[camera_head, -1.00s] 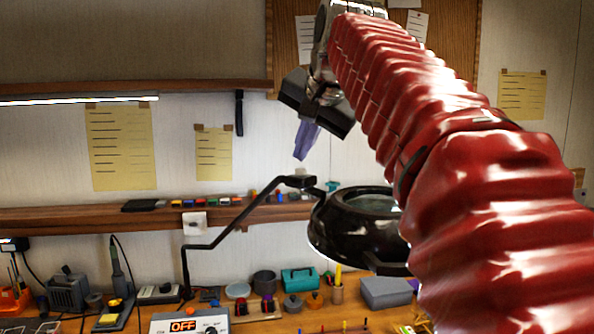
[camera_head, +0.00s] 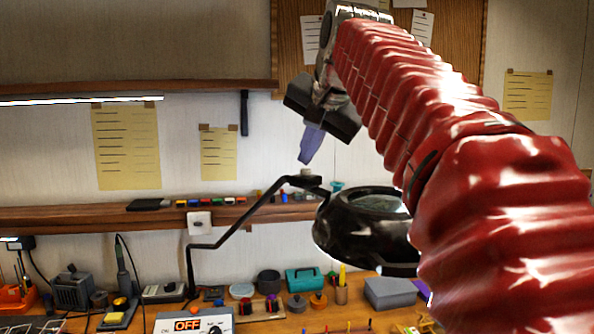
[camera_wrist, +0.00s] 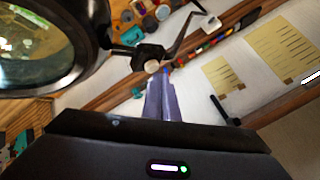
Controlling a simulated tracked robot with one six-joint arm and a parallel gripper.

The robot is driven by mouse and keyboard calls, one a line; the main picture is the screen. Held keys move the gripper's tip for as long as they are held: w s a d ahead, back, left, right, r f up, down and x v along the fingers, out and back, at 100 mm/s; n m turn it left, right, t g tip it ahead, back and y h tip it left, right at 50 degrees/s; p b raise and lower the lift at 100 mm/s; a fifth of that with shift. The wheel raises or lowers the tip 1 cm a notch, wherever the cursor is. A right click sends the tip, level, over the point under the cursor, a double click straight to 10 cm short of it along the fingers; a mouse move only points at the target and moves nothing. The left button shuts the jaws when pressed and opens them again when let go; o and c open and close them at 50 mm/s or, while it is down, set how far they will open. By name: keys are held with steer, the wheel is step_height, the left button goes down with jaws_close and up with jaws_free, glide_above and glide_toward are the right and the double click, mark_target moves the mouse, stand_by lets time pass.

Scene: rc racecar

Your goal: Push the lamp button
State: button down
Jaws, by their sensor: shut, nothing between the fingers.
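The black magnifier lamp (camera_head: 345,235) hangs over the bench on a bent black arm (camera_head: 240,222). A small pale round button (camera_head: 307,172) stands on top of the joint by the lamp head. My gripper (camera_head: 304,160), with purple fingers, is shut and empty, tips pointing down just above the button. In the wrist view the lamp head (camera_wrist: 45,45) fills the upper left. The button (camera_wrist: 152,66) shows as a pale disc on the black joint, close to the fingertips (camera_wrist: 160,82). I cannot tell whether they touch.
A wooden shelf (camera_head: 100,217) with small coloured items runs along the wall behind the lamp arm. The bench below is crowded, with a teal box (camera_head: 304,279), a grey box (camera_head: 390,293) and a device reading OFF (camera_head: 188,325). The air left of my gripper is clear.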

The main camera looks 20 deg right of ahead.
steer(key=shift+f, duration=0.4)
stand_by(0.6)
steer(key=shift+r, duration=0.85)
steer(key=shift+r, duration=0.1)
step_height(320, 180, up, 5)
steer(key=shift+f, duration=0.1)
stand_by(0.7)
steer(key=shift+s, duration=0.1)
stand_by(0.4)
